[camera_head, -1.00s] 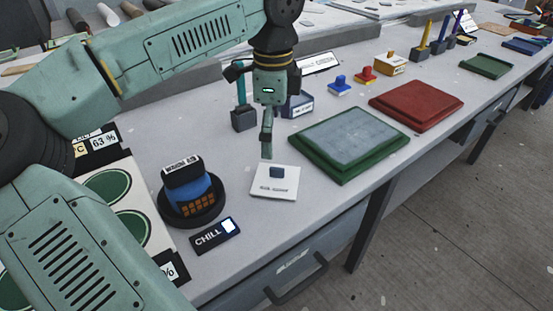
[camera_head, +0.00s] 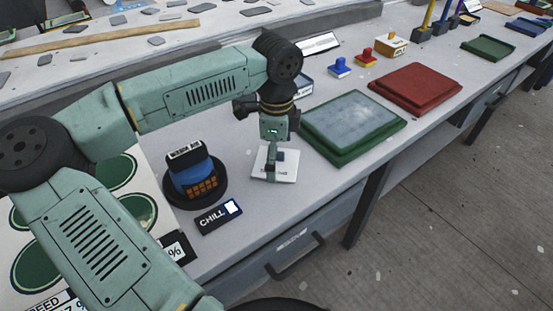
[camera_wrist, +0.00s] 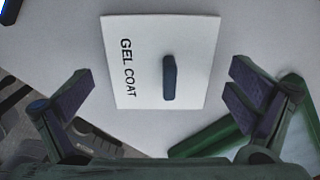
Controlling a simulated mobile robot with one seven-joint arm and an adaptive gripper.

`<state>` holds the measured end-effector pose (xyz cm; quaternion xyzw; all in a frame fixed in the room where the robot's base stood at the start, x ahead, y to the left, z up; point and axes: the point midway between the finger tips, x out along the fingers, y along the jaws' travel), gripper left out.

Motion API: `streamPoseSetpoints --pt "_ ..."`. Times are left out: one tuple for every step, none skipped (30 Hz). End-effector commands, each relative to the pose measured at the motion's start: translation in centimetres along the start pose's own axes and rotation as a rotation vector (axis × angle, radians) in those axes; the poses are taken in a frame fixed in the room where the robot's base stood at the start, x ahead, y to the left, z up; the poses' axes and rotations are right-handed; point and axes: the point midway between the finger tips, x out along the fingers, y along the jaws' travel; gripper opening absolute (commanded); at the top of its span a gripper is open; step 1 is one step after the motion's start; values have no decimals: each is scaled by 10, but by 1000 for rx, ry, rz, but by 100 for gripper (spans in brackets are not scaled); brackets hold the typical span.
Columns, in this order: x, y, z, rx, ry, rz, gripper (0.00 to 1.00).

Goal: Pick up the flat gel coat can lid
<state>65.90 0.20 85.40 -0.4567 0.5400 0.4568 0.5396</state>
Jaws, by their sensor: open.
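The gel coat can lid is a flat white square plate (camera_wrist: 133,76) lettered "GEL COAT", with a small dark blue raised grip (camera_wrist: 169,77) at its middle. It lies flat on the grey bench and also shows in the head view (camera_head: 289,169), partly hidden behind my gripper. My gripper (camera_wrist: 160,92) is open and empty. Its two fingers stand apart on either side of the lid in the wrist view, with the blue grip roughly between them. In the head view my gripper (camera_head: 271,172) hangs pointing down over the lid; I cannot tell the exact gap.
A green mould (camera_head: 322,152) lies close right of the lid, and a red mould (camera_head: 420,88) is beyond. A blue item sits in a black round dish (camera_head: 178,201) at the left, near a CHILL sign (camera_head: 216,217). Bench room between dish and lid is clear.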

Motion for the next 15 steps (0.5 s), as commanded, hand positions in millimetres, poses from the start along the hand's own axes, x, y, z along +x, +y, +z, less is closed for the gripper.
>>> streamPoseSetpoints --pt "0 0 0 0 0 0 100" --pt "0 0 0 0 0 0 100" --pt "0 0 0 0 0 0 100" --pt "0 0 0 0 0 0 100" --pt "0 0 0 0 0 0 99" --pt "0 0 0 0 0 0 97" --pt "0 0 0 0 0 0 95" --pt "0 0 0 0 0 0 93" --pt "0 0 0 0 0 0 90" --pt "0 0 0 0 0 0 88" --pt "0 0 0 0 0 0 86" --pt "0 0 0 0 0 0 83" --pt "0 0 0 0 0 0 81" --pt "0 0 0 0 0 0 79" --pt "0 0 0 0 0 0 77"
